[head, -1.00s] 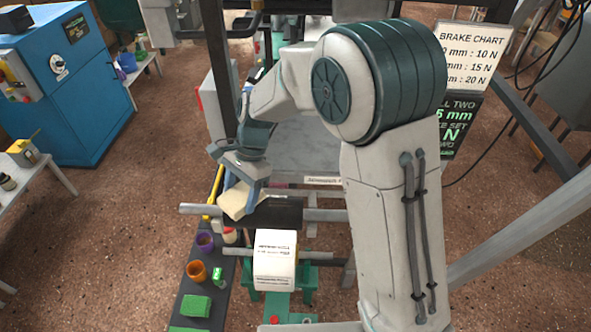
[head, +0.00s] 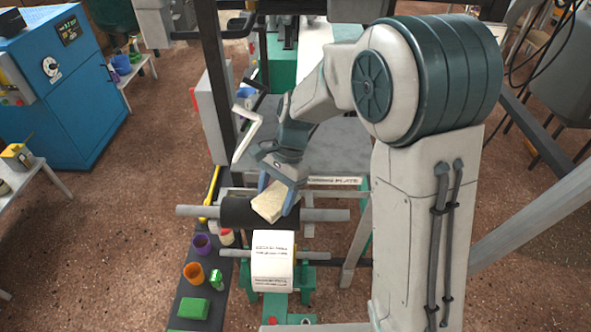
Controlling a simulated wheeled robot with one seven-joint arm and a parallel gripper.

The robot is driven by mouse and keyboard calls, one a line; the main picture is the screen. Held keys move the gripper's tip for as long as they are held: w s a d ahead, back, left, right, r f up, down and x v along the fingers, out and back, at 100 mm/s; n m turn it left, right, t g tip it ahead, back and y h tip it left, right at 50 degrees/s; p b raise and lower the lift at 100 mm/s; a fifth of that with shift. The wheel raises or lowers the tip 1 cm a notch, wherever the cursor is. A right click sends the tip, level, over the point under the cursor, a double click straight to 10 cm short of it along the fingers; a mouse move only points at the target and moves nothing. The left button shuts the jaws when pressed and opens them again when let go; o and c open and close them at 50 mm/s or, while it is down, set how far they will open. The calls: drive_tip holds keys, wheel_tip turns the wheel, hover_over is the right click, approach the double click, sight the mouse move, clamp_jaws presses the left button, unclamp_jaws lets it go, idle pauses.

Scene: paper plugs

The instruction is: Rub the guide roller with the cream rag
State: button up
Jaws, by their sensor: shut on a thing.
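The cream rag (head: 268,205) is a folded pale block held between the fingers of my gripper (head: 278,196). The gripper is shut on it and points down. The rag lies over the right part of a black roller (head: 238,212) on a grey horizontal shaft, which looks like the guide roller. The rag appears to touch the roller's upper surface, though I cannot be sure of the contact. The rag and fingers hide part of the roller's right half.
A white printed paper roll (head: 272,262) sits on a shaft just in front. Left of it, a dark narrow shelf (head: 186,318) carries a purple cup (head: 201,243), an orange cup (head: 194,273), and a green block (head: 193,308). A blue cabinet (head: 75,95) stands at the far left.

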drive_tip(key=shift+s+d, duration=0.1)
drive_tip(key=shift+d, duration=1.85)
drive_tip(key=shift+d+r+p, duration=0.25)
drive_tip(key=shift+r+p, duration=0.05)
drive_tip(key=shift+p, duration=0.15)
drive_tip(key=shift+r+p, duration=0.35)
drive_tip(key=shift+r, duration=0.5)
drive_tip(key=shift+s+a+r+p, duration=0.1)
drive_tip(key=shift+r+p, duration=0.55)
drive_tip(key=shift+r, duration=0.15)
wheel_tip(320, 180, up, 4)
drive_tip(key=p, duration=0.3)
drive_tip(key=shift+r+p, duration=0.15)
drive_tip(key=shift+p, duration=0.15)
